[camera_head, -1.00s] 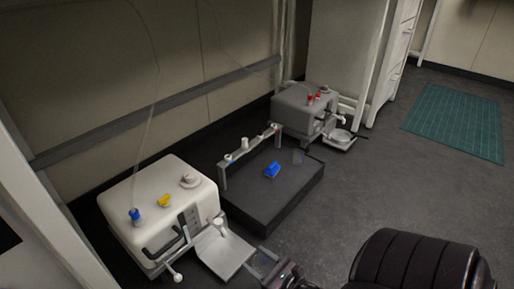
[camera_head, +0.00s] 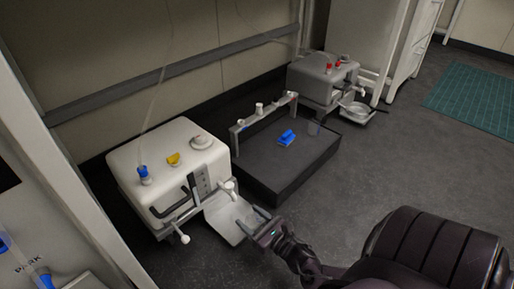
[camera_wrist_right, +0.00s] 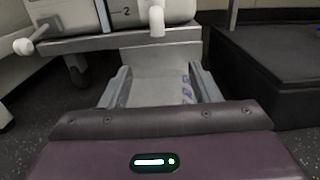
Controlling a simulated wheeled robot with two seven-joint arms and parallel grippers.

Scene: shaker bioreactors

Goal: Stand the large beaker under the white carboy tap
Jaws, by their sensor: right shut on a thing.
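The white carboy (camera_head: 165,165) stands at the left in the head view, with its white tap (camera_head: 229,188) over a pale plate (camera_head: 222,214). The tap also shows at the top of the right wrist view (camera_wrist_right: 157,20). My right gripper (camera_head: 257,219) is beside the plate's right edge. In the wrist view its fingers (camera_wrist_right: 160,88) are shut on the large beaker (camera_wrist_right: 187,90), which is clear and shows blue markings. The beaker's outline is hard to see, so I cannot tell whether its base touches the plate. My left gripper is not in view.
A low dark platform (camera_head: 285,175) with a blue object (camera_head: 287,137) and a small rack lies right of the carboy. The floor at right is clear around a green mat (camera_head: 475,100).

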